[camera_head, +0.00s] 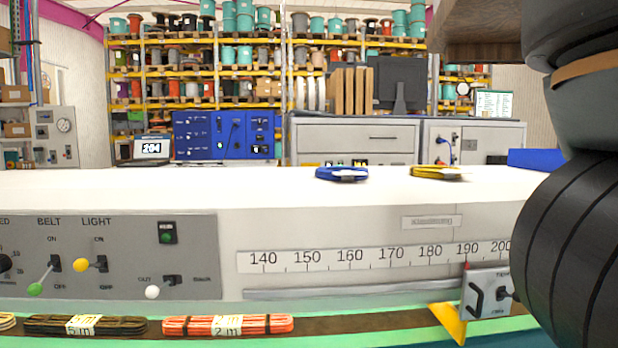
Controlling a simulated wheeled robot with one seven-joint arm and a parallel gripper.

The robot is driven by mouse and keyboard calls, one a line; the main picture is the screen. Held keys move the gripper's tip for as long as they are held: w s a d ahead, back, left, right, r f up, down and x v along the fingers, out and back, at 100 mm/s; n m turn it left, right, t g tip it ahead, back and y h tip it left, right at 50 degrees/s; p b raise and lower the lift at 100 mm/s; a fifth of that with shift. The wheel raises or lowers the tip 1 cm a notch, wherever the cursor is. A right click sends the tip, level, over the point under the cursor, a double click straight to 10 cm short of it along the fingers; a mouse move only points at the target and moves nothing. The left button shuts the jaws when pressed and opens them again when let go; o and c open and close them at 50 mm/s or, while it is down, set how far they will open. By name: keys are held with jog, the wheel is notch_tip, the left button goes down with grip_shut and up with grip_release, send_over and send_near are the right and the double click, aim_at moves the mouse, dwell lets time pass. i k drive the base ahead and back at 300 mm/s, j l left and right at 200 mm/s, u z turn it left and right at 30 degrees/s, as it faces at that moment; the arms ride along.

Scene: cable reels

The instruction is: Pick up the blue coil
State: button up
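The blue coil (342,174) lies flat on the white worktop (250,187), a little right of the middle of the head view. A yellow coil (437,172) lies on the same worktop to its right, with a clear gap between them. My arm fills the right edge of the view as large dark and grey links. My gripper is not visible in this view. Nothing touches the blue coil, and its whole near side shows.
Below the worktop is a front panel with switches (55,263) and a ruler scale (380,256). Orange (190,325) and black (50,326) coils lie on a lower ledge. A monitor (400,83), cabinets and reel shelves stand behind. The worktop's left part is clear.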

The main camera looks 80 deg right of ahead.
aim_at(336, 173)
jog(key=k+j+z, duration=0.1)
jog(key=z, duration=0.7)
jog(key=k+l, duration=0.05)
